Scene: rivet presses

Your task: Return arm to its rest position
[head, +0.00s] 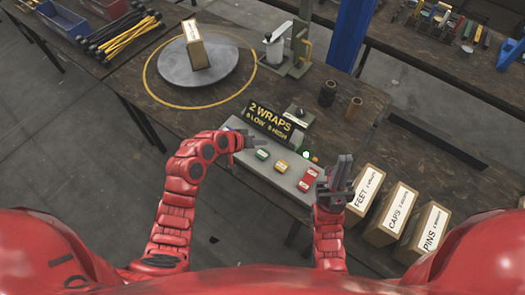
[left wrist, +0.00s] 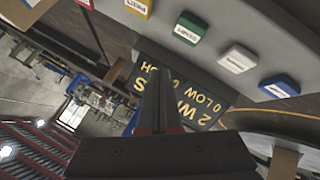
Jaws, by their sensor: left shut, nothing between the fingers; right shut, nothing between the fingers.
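My left arm reaches in from the left, and its gripper (head: 248,141) is shut and empty over the left end of the grey button panel (head: 276,181). In the left wrist view its closed fingers (left wrist: 158,98) lie in front of the black sign; whether they touch anything is unclear. That view shows a green button (left wrist: 187,28), a white button (left wrist: 237,59) and a blue button (left wrist: 279,87). My right gripper (head: 340,172) is shut and empty, upright beside the panel's right end, near the red button (head: 308,178).
The black sign (head: 270,122) reading "2 WRAPS" stands behind the panel. Boxes labelled FEET (head: 366,190), CAPS (head: 392,217) and PINS (head: 424,236) stand at right. A round turntable (head: 180,72) carries a box (head: 195,48). A press (head: 290,52) stands behind.

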